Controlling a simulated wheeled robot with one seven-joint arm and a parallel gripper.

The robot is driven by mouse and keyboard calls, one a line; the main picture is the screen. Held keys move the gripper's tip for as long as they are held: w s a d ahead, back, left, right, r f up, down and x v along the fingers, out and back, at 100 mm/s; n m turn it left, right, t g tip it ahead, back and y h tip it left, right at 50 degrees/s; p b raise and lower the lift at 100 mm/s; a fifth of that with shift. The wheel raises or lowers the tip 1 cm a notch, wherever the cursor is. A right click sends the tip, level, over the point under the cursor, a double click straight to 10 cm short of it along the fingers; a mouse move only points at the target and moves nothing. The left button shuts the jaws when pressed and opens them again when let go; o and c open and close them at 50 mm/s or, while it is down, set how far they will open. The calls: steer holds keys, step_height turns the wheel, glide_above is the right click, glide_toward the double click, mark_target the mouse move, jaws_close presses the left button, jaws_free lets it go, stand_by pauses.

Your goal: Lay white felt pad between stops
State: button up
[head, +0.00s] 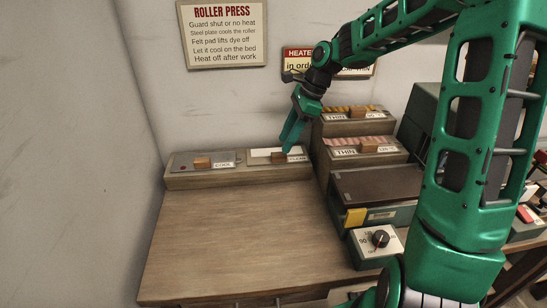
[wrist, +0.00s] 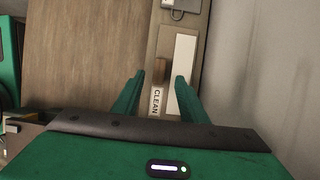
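The white felt pad (head: 262,152) lies at the CLEAN place on the wooden ledge at the back of the bed. In the wrist view it shows as a white strip (wrist: 185,52), with a brown wooden block (wrist: 159,72) beside it. My gripper (head: 287,148) points down at this block. In the wrist view my gripper (wrist: 159,78) is open, one finger on each side of the block and the CLEAN label. I cannot tell whether the fingers touch anything. The stops cannot be made out.
A grey COOL plate (head: 222,157) with a wooden block (head: 202,162) sits left on the same ledge. The wide wooden bed (head: 225,235) in front is bare. Stepped THIN trays (head: 366,149), a dark-topped box (head: 375,185) and a dial box (head: 378,241) stand at the right.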

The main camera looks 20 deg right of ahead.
mark_target(279, 152)
steer(key=shift+x, duration=2.3)
steer(key=shift+w, duration=0.1)
jaws_close()
steer(key=shift+r, duration=0.1)
